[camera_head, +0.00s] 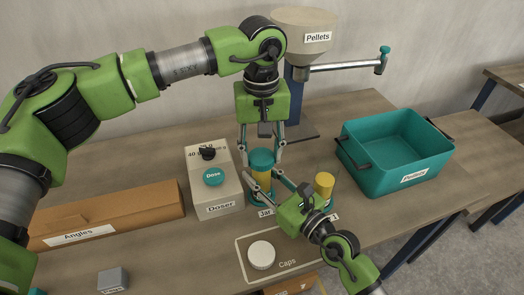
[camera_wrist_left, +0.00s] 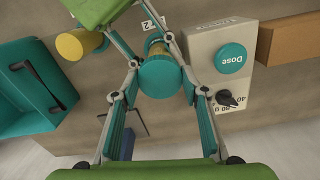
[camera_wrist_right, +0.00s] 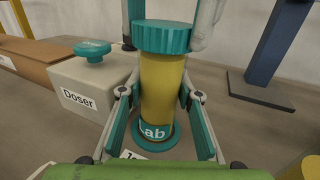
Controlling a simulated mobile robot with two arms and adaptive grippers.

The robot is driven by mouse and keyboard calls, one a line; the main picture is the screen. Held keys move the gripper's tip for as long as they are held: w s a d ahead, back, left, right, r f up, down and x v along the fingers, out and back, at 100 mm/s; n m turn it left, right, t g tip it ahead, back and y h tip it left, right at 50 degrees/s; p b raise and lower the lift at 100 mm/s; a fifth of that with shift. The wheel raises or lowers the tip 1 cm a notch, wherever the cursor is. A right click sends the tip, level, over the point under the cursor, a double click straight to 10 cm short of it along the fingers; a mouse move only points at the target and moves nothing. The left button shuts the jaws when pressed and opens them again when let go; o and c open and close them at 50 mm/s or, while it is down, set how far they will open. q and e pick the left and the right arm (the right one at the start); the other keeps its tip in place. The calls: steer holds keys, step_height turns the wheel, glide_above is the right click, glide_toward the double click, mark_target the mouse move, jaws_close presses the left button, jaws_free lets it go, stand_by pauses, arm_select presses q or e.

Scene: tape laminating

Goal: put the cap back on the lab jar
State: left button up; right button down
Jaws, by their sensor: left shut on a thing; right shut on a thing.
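The lab jar (camera_wrist_right: 160,85) is a clear upright cylinder with yellow contents and a "Lab" label; it stands in a teal ring on the table. The ribbed teal cap (camera_wrist_right: 162,37) sits level at the top of the jar; the left wrist view shows it from above (camera_wrist_left: 160,77). My left gripper (camera_head: 261,157) comes down from above and is shut on the cap, one finger on each side. My right gripper (camera_head: 262,188) reaches in from the front right and is shut on the jar body below the cap. I cannot tell whether the cap is threaded on.
A second yellow jar (camera_head: 324,184) stands close on the right. The doser (camera_head: 203,190) is just left, beside a brown Angles box (camera_head: 115,213). A white cap (camera_head: 261,255) lies on the Caps mat (camera_head: 292,263) in front. A teal Pellets bin (camera_head: 390,180) stands at the right.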

arm_select(q)
steer(key=m, duration=0.3)
steer(key=shift+m, duration=0.4)
steer(key=o, duration=0.8)
steer(key=shift+c, duration=0.2)
steer(key=shift+r, duration=2.25)
steer(key=shift+c, duration=0.5)
